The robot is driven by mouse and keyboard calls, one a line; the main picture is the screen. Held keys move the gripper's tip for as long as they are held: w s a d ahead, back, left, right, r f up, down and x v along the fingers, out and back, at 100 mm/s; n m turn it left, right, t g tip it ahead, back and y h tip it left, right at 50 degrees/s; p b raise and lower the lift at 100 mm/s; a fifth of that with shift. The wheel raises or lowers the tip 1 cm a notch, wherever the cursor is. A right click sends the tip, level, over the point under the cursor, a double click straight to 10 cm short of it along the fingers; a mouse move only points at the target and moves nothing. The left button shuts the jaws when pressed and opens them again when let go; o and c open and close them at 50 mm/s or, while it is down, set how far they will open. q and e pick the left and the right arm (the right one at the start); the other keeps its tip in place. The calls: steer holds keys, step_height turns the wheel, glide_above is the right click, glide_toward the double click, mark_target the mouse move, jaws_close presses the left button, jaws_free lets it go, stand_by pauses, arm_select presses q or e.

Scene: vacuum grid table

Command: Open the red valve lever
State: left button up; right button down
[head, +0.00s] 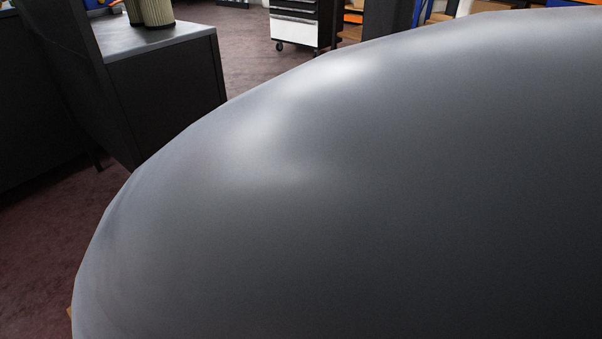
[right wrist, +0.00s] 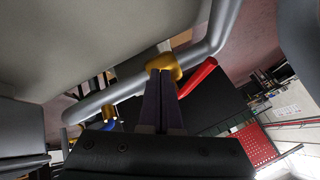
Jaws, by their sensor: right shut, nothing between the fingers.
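The red valve lever (right wrist: 198,77) shows in the right wrist view, slanting up and right just to the right of my right gripper's fingers. My right gripper (right wrist: 161,73) is shut and empty. Its fingertips overlap the brass valve body (right wrist: 183,62) in the picture; whether they touch it or the lever I cannot tell. The lever's lower end lies close to or behind the fingers. The valve sits on a grey pipe (right wrist: 130,90). In the head view a large smooth grey surface, probably my own arm, hides the valve and both grippers.
A second brass fitting with a blue part (right wrist: 110,125) sits left of the fingers. The pipe bends upward at right. In the head view a dark cabinet (head: 165,85) stands at the upper left and a wheeled drawer cart (head: 297,25) stands behind.

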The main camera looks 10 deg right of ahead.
mark_target(304, 261)
steer(key=a, duration=0.1)
steer(key=a+r, duration=0.1)
steer(key=a, duration=0.1)
steer(key=shift+s+a+p, duration=0.2)
steer(key=shift+a+p, duration=0.05)
steer(key=shift+p, duration=0.05)
steer(key=shift+s+a+r+m+p, duration=0.15)
steer(key=shift+a+m+p, duration=0.15)
steer(key=shift+p, duration=0.25)
